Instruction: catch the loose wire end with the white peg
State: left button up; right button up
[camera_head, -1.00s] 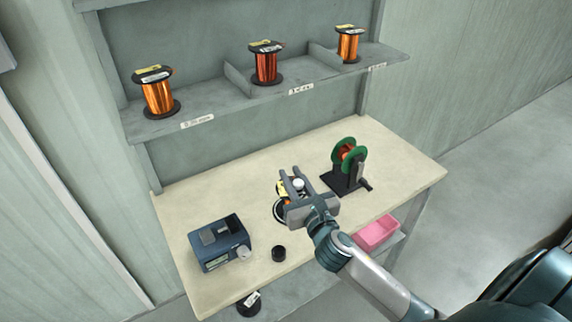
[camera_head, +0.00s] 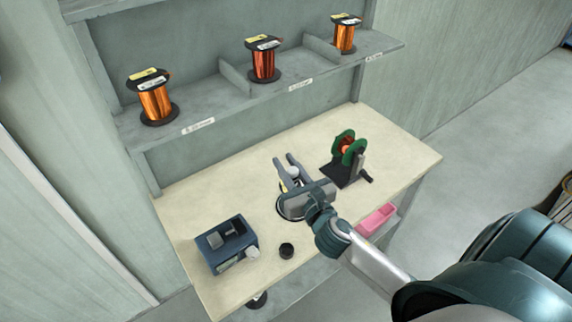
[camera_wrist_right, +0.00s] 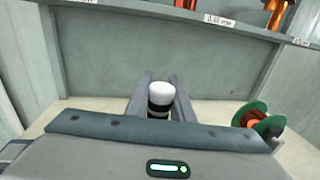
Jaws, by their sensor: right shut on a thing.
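My right gripper (camera_head: 289,168) is over the middle of the bench, fingers pointing toward the back wall. It is shut on the white peg (camera_head: 293,171), whose white rounded top stands between the fingers. In the right wrist view the peg (camera_wrist_right: 176,92) has a black band below its white part. I cannot make out a loose wire end in either view. My left gripper is not in view.
A winder with a green-flanged reel (camera_head: 352,148) stands right of the gripper. A blue device (camera_head: 226,245) and a small black cylinder (camera_head: 287,251) are at the front left. A pink bin (camera_head: 377,219) is below the front edge. Copper wire spools (camera_head: 264,62) stand on the shelf.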

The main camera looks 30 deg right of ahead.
jog(key=w+d+f+b, duration=0.3)
jog(key=w+f+b, duration=0.1)
jog(key=b, duration=0.1)
jog(key=shift+w+d+f, duration=0.2)
jog(key=shift+d, duration=0.2)
jog(key=shift+w+d+f+b, duration=0.25)
jog(key=shift+w+d+b, duration=0.15)
jog(key=shift+w+b, duration=0.05)
jog(key=shift+r, duration=0.1)
dwell(1.2)
